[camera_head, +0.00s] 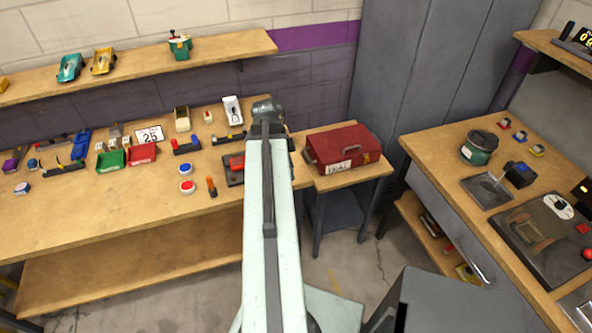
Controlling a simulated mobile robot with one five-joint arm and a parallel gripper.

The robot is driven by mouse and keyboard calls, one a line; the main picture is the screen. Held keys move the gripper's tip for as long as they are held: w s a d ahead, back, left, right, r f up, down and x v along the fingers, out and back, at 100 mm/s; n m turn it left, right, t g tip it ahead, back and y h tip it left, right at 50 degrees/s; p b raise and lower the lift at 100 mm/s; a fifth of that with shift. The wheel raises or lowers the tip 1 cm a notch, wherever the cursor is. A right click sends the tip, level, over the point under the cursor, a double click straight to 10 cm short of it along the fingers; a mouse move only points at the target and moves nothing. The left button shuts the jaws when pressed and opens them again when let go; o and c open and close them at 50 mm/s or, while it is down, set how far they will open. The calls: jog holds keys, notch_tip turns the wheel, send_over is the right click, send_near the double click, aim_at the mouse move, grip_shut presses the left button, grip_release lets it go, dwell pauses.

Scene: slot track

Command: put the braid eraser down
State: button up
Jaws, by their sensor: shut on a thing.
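My arm reaches forward from the bottom of the view. My gripper (267,108) is at its far end, over the right part of the long workbench (130,215). I see it mostly from behind as a dark grey form, and its fingertips are not clear. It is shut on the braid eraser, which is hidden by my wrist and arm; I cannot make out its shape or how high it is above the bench.
A dark tray with a red thing (235,165) lies left of my arm. Several bins and small tools stand along the bench's back. A red toolbox (343,147) stands on a small table at the right. The bench's front left is clear.

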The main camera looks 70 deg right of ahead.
jog(key=s+f+n+b, duration=0.3)
jog(key=s+f, duration=0.1)
jog(key=f, duration=0.1)
jog(key=shift+h, duration=0.4)
jog(key=w+d, duration=0.2)
jog(key=d, duration=0.2)
jog(key=w+d+f+b, duration=0.1)
jog(key=w+d, duration=0.1)
jog(key=d, duration=0.3)
jog(key=w+d, duration=0.2)
jog(key=d, duration=0.2)
jog(key=shift+w+d+f+b, duration=0.2)
jog(key=shift+d+f+b, duration=0.1)
jog(key=f+b, duration=0.4)
jog(key=shift+w+d, duration=0.15)
jog(key=shift+d, duration=0.15)
jog(key=o, duration=1.2)
jog(key=shift+r, duration=0.1)
jog(key=p+v, duration=1.2)
jog(key=shift+s+r, duration=0.25)
